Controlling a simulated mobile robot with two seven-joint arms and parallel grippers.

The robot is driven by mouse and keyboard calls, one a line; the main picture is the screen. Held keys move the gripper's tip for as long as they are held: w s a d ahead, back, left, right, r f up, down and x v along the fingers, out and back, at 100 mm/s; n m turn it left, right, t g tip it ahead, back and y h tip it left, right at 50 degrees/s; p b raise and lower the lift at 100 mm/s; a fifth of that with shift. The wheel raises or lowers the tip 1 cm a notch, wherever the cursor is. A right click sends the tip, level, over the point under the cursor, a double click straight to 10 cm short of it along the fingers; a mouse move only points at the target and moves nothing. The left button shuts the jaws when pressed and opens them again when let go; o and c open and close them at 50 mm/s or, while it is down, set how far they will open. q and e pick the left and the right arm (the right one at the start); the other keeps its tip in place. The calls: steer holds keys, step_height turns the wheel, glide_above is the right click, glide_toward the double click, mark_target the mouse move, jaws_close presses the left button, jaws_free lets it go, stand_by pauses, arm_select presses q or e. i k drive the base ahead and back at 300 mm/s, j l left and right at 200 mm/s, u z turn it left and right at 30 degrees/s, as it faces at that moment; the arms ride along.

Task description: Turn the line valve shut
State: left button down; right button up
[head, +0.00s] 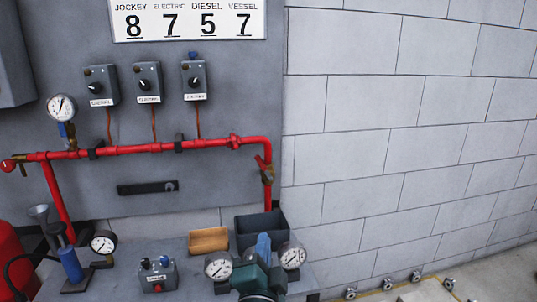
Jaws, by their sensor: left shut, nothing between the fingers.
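A red pipe (160,147) runs along the wall panel and bends down at its right end. A brass valve (267,176) with a red lever (261,162) sits on that downward leg, the lever slanting up and left. Another red-ended fitting (8,165) is at the pipe's far left end. No label shows which one is the line valve. My left gripper is shut and empty; I cannot pick out its fingertips clearly, and nothing visibly touches the brass valve. My right gripper is not in view.
Below stands a bench (198,277) with a green pump body (252,277), gauges, a dark bin (262,226), a tan tray (208,240) and a switch box (158,275). A red tank (10,255) is at left. Small fittings lie on the floor at right.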

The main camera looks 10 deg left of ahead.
mark_target(257, 159)
steer(key=i+j, duration=0.1)
steer(key=i, duration=0.95)
